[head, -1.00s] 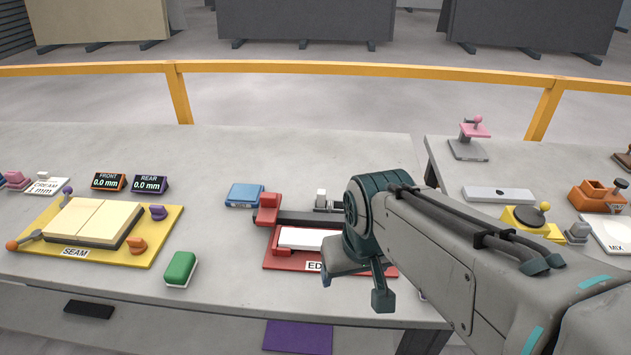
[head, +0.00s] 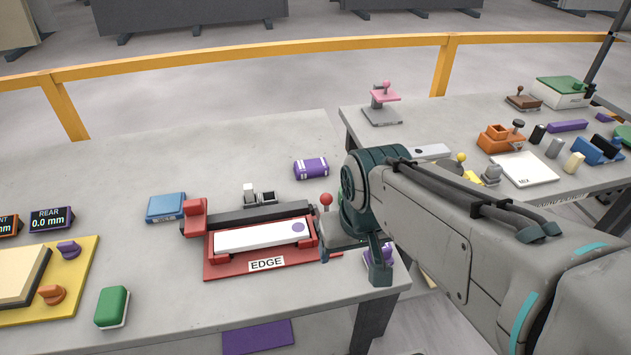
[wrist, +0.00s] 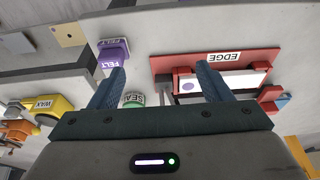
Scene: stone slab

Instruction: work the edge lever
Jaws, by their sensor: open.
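The red edge fixture (head: 222,268), labelled EDGE, sits near the table's front edge and holds a white strip (head: 250,237) with a purple dot. A lever with a red ball knob (head: 326,199) stands upright at the fixture's right end, beside my arm; its lower part is partly hidden. In the wrist view the red fixture (wrist: 178,62) appears upside down beyond my gripper (wrist: 160,70). My gripper's two blue fingers are apart, with nothing held between them. A grey post shows between them, but I cannot tell whether it is the lever.
A purple felt block (wrist: 114,52) lies close to my gripper's left finger in the wrist view. A blue block (head: 166,207), a purple roll (head: 311,168) and a green block (head: 111,306) stand around the fixture.

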